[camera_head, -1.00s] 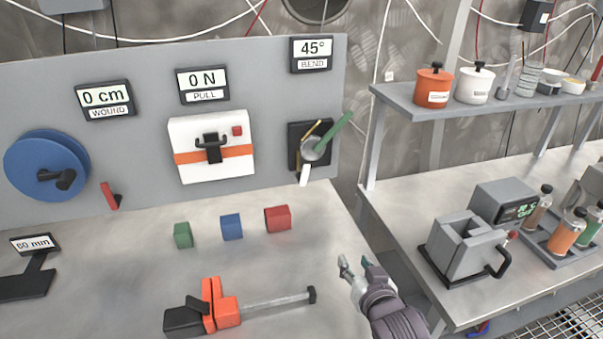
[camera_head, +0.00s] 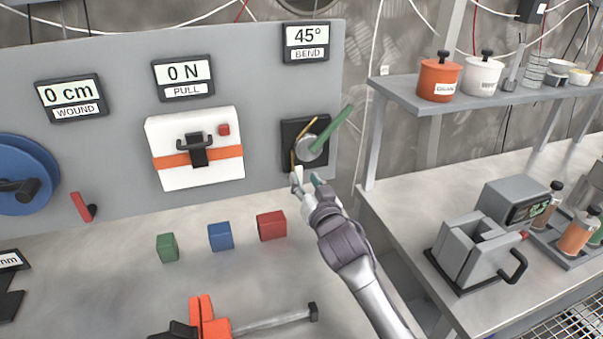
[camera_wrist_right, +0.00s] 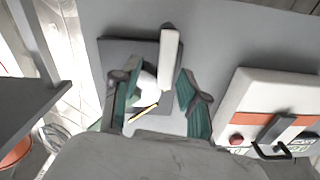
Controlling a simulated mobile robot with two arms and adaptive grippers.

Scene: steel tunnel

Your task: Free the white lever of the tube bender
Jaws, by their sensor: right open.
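The tube bender (camera_head: 291,133) is a black plate on the grey panel, with a round grey die, a long green handle (camera_head: 334,125) slanting up right and a thin brass-coloured tube (camera_head: 305,129). Its short white lever (camera_head: 299,172) hangs below the die; it also shows in the right wrist view (camera_wrist_right: 170,58). My right gripper (camera_head: 306,182) is open just below and in front of the bender. In the right wrist view its green-padded fingers (camera_wrist_right: 158,88) stand either side of the lever's line; I cannot tell whether they touch it. My left gripper is out of view.
The bend display (camera_head: 306,38) reads 45°. A white box with an orange band (camera_head: 208,178) is left of the bender. Green, blue and red blocks (camera_head: 271,226) and an orange clamp (camera_head: 205,318) lie on the table. A shelf (camera_head: 420,104) stands right.

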